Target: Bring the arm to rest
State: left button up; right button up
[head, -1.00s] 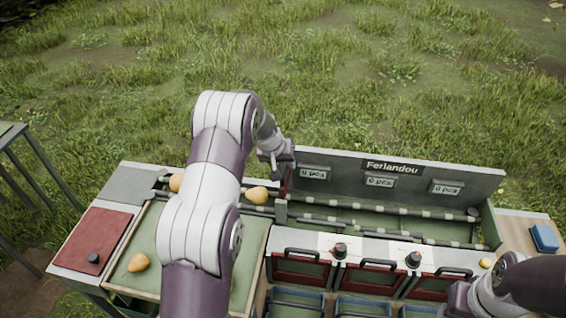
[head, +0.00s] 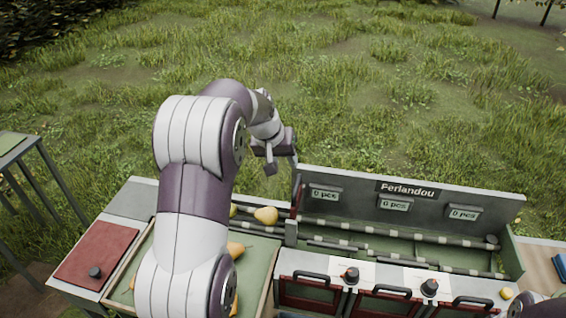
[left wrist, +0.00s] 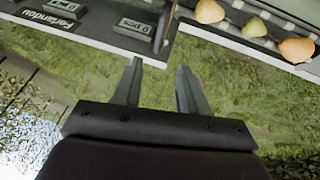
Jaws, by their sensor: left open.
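My left gripper (head: 272,165) is raised above the back edge of the sorting station, near the left end of the sign panel (head: 400,205). In the left wrist view its two fingers (left wrist: 158,82) stand apart with nothing between them, over grass. A yellow pear (head: 266,215) lies on the conveyor below the gripper, with another partly hidden behind my arm. The left wrist view shows several pears in a row, one of them at the right (left wrist: 297,50). Only a small piece of my right arm shows at the lower right corner; its gripper is out of view.
The tray (head: 262,262) at the left holds pears, partly hidden by my left arm. A red panel with a black knob (head: 95,272) lies left of it. Red hatches with black handles (head: 390,290) line the front. Open grass lies behind the station.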

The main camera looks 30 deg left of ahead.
dwell(0.4)
pick_arm(q)
jog(key=s+d+f+m+g+b, duration=0.1)
jog(key=s+d+f, duration=0.2)
jog(key=s, duration=0.5)
jog(key=s+d+f+m+g+b, duration=0.1)
jog(key=s+d+f, duration=0.3)
jog(key=s, duration=0.4)
jog(key=s+d+f+m+g+b, duration=0.1)
jog(key=s+d+f, duration=0.2)
jog(key=s, duration=0.6)
jog(key=d, duration=0.2)
jog(key=shift+d+f+m+g+y, duration=0.25)
jog(key=shift+d+m+g+y, duration=0.05)
jog(key=shift+y, duration=0.1)
jog(key=shift+s, duration=0.15)
